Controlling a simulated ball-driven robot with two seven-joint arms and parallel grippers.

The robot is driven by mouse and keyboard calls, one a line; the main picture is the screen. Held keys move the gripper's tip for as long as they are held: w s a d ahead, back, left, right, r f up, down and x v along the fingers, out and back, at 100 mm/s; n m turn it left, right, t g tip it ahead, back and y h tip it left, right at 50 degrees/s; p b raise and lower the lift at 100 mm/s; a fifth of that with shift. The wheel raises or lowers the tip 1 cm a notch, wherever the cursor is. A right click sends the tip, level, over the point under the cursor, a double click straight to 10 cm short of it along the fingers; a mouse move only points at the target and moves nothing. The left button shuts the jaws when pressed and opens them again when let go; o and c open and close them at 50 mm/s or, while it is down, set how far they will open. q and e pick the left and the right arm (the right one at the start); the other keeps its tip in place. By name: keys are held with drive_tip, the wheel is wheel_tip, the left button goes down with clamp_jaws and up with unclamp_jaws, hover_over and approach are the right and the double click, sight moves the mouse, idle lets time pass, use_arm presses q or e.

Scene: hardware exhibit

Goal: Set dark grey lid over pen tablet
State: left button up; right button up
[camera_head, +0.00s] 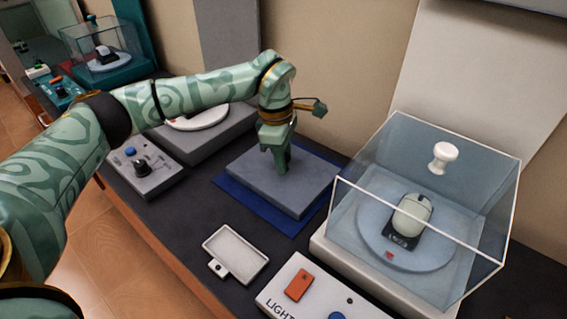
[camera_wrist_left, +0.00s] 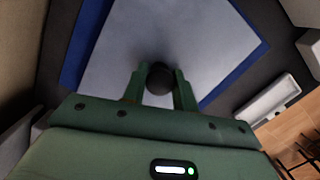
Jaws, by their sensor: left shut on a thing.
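The dark grey lid (camera_head: 262,178) is a flat, opaque box shape over a blue mat (camera_head: 232,190). It looks grey-blue in the left wrist view (camera_wrist_left: 175,28), with a dark round knob (camera_wrist_left: 159,78) on top. My left gripper (camera_head: 281,166) points down over the middle of the lid. In the left wrist view its two fingers (camera_wrist_left: 160,85) are shut on the knob from both sides. The lid is on or just above the mat; I cannot tell which. I see no pen tablet; anything under the lid is hidden. My right gripper is out of view.
A clear case (camera_head: 480,225) with a white knob stands right, over a mouse (camera_head: 411,213) on a round stand. A white tray (camera_head: 235,253) and a white panel (camera_head: 320,295) lie in front. A grey control box (camera_head: 140,172) stands left.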

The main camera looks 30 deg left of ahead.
use_arm(q)
wheel_tip(320, 180, up, 16)
drive_tip(key=p, duration=0.9)
drive_tip(key=shift+f, duration=0.15)
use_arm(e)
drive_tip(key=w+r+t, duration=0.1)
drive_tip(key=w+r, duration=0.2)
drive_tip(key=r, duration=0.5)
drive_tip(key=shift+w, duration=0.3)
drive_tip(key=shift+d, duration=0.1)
use_arm(q)
drive_tip(key=shift+f, duration=0.1)
